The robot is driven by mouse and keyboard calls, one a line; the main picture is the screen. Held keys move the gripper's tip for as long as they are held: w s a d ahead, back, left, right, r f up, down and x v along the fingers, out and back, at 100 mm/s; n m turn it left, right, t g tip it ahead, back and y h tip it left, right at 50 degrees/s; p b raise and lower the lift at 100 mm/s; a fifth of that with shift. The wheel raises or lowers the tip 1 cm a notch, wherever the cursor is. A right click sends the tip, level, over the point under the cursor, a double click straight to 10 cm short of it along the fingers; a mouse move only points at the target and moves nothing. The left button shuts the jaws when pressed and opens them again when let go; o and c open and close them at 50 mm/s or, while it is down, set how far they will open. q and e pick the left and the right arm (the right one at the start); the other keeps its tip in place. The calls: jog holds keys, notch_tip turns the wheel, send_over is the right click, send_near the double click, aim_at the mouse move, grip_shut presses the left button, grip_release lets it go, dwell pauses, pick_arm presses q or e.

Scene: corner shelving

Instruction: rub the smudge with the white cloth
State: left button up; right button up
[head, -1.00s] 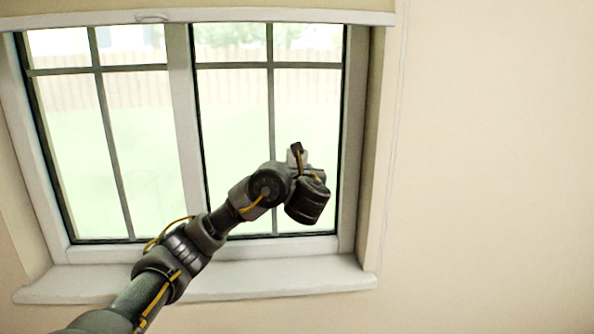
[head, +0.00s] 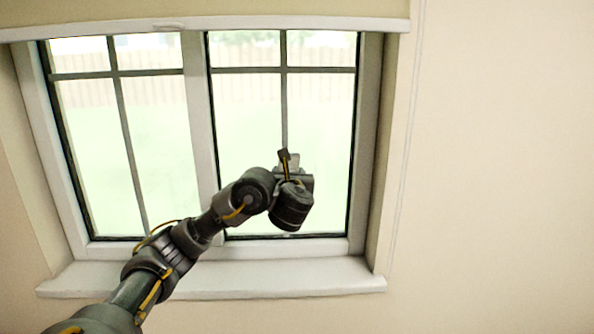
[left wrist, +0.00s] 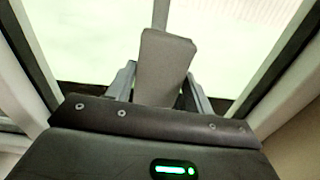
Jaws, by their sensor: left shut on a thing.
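The white cloth (left wrist: 163,68) shows in the left wrist view as a pale grey-white, block-shaped piece between the two fingers of my left gripper (left wrist: 160,85). The gripper is shut on it. I cannot tell whether the cloth touches the glass. I cannot make out a smudge in either view. My right gripper is not in view.
The white window frame (head: 203,130) and thin dark bars surround and divide the glass. A white sill (head: 220,278) juts out below, under my left arm. A blind's bottom rail (head: 200,27) crosses the top. Bare beige wall (head: 500,170) lies to the right.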

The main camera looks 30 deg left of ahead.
pick_arm(q)
jog(key=shift+s+a, duration=0.55)
jog(key=shift+a, duration=0.2)
jog(key=s+a+p, duration=0.1)
jog(key=s+a, duration=0.1)
jog(key=shift+a, duration=0.4)
jog(key=shift+d, duration=0.1)
